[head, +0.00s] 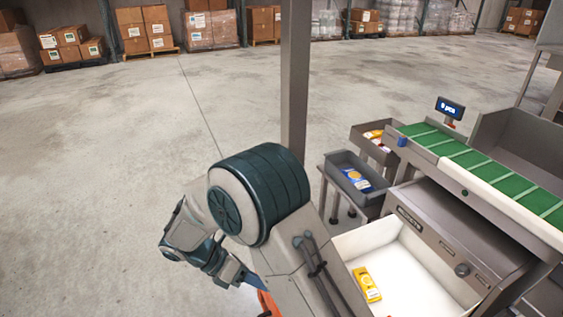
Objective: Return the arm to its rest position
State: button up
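My arm (260,200) rises from the bottom of the head view, bends at a large dark-ribbed joint and folds back down to the left. My gripper (246,279) appears to be at the low end of the folded part, partly hidden behind my upper arm link. Its fingers do not show clearly, so I cannot tell whether it is open or shut. I see no object clearly held.
A white bin (405,265) holding a yellow packet (367,284) is right of my arm. Grey trays with packets (356,180) stand behind it, beside a green conveyor (470,160) with a display (450,108). A grey post (295,80) stands behind my arm. Floor at left is clear.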

jog(key=s+d+r+m+t+y+p, duration=0.1)
jog(key=s+d+r+m+y+p, duration=0.2)
jog(key=d+r+m, duration=0.4)
jog(key=s+d+r+m+t+y+p, duration=0.1)
jog(key=s+d+r+m+y+p, duration=0.2)
jog(key=d+r+m, duration=0.4)
jog(key=s+d+r+m+t+y+p, duration=0.1)
jog(key=s+d+r+m+y+p, duration=0.2)
jog(key=d+r+m+p, duration=0.4)
notch_tip(320, 180, up, 8)
jog(key=m+y, duration=0.1)
jog(key=m, duration=0.4)
jog(key=shift+s+m+t, duration=0.3)
jog(key=shift+d+r, duration=0.1)
